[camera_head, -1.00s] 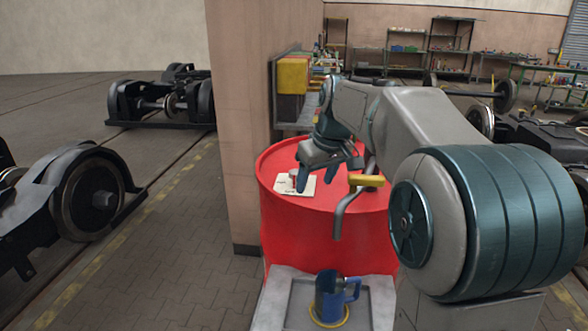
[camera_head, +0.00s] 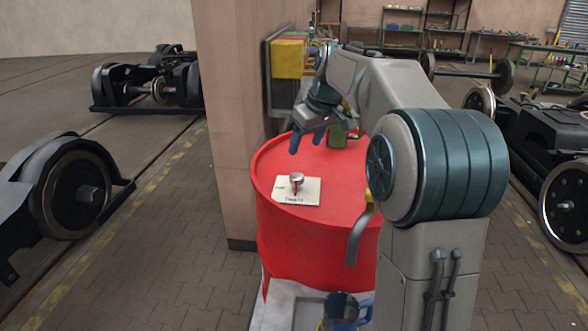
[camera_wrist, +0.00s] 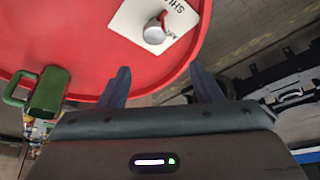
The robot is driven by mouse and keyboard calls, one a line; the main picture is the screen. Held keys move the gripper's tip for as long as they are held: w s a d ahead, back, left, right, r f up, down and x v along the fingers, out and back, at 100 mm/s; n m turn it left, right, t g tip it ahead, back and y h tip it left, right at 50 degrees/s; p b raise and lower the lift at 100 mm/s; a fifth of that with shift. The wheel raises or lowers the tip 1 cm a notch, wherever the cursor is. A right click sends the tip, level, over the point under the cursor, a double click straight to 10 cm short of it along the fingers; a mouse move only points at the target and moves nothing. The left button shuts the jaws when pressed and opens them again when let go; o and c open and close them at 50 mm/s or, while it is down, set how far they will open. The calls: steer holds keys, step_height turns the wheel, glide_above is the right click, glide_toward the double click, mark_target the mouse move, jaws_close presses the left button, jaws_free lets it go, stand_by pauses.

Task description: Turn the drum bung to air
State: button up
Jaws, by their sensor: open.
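The red drum (camera_head: 335,220) stands in front of me beside the pillar. On its top lies a white label card (camera_head: 312,195) with the small metal bung (camera_head: 296,179) on it. The bung has a red mark and also shows in the wrist view (camera_wrist: 154,32), near the lettering "SHU" and "AIR". My gripper (camera_head: 306,139) is open and empty above the far part of the drum top, apart from the bung. In the wrist view the two fingers (camera_wrist: 162,88) point toward the drum top, with the bung beyond and between them.
A green mug (camera_wrist: 47,92) stands on the drum near the rim. A blue jug (camera_head: 342,308) stands on a grey tray below the drum's front. A bent pipe with a yellow grip (camera_head: 360,230) rises at the drum's side. The pillar (camera_head: 240,120) closes the left.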

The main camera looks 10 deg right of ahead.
mark_target(297, 175)
steer(key=x, duration=0.4)
steer(key=p+x, duration=0.1)
steer(key=x, duration=0.3)
steer(key=d+x, duration=0.1)
steer(key=x, duration=0.3)
steer(key=shift+w+f, duration=0.1)
steer(key=shift+f, duration=0.2)
steer(key=c, duration=1)
